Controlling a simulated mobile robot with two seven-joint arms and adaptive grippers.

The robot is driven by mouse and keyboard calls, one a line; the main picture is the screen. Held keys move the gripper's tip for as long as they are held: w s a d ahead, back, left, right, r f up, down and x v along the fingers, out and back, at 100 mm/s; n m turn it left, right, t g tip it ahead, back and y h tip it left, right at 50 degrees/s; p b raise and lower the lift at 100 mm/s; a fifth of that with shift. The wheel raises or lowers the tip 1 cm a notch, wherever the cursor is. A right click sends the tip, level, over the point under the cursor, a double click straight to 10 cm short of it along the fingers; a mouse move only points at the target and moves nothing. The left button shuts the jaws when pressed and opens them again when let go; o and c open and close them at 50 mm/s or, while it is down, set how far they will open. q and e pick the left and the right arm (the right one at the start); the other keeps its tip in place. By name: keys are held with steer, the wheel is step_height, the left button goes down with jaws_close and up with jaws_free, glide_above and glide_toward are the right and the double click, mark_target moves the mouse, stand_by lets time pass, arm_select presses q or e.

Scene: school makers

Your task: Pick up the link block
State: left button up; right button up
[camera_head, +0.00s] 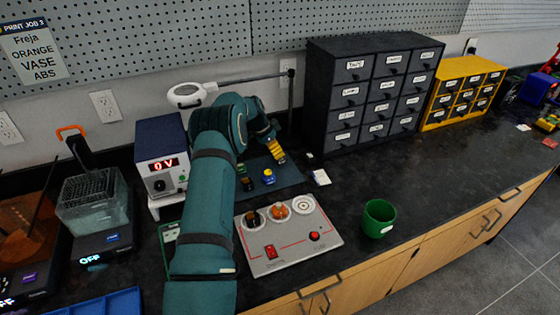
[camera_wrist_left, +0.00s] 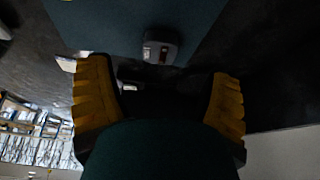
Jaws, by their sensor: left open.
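My left arm reaches over the bench to a dark blue mat (camera_head: 288,178) at the back. Its gripper (camera_head: 277,152) has yellow fingers, partly hidden by the arm in the head view. In the left wrist view the gripper (camera_wrist_left: 160,92) is open, with its fingers wide apart and nothing held. A small dark grey block (camera_wrist_left: 161,46) with pale marks, possibly the link block, lies on the mat ahead of the fingertips, roughly centred between them. I cannot surely match it in the head view. My right gripper is not in view.
A yellow-and-blue piece (camera_head: 268,177) and a small dark piece (camera_head: 247,184) lie on the mat. A grey control panel (camera_head: 290,245) stands in front, with a green cup (camera_head: 379,218) to its right. A black drawer cabinet (camera_head: 330,110) stands right of the mat. A power supply (camera_head: 160,155) is left.

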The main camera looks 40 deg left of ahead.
arm_select(q)
steer(key=b+x, duration=0.1)
steer(key=x, duration=0.4)
steer(key=shift+w+d+f, duration=0.15)
steer(key=shift+w+f, duration=0.1)
steer(key=shift+w, duration=0.05)
steer(key=c, duration=1.1)
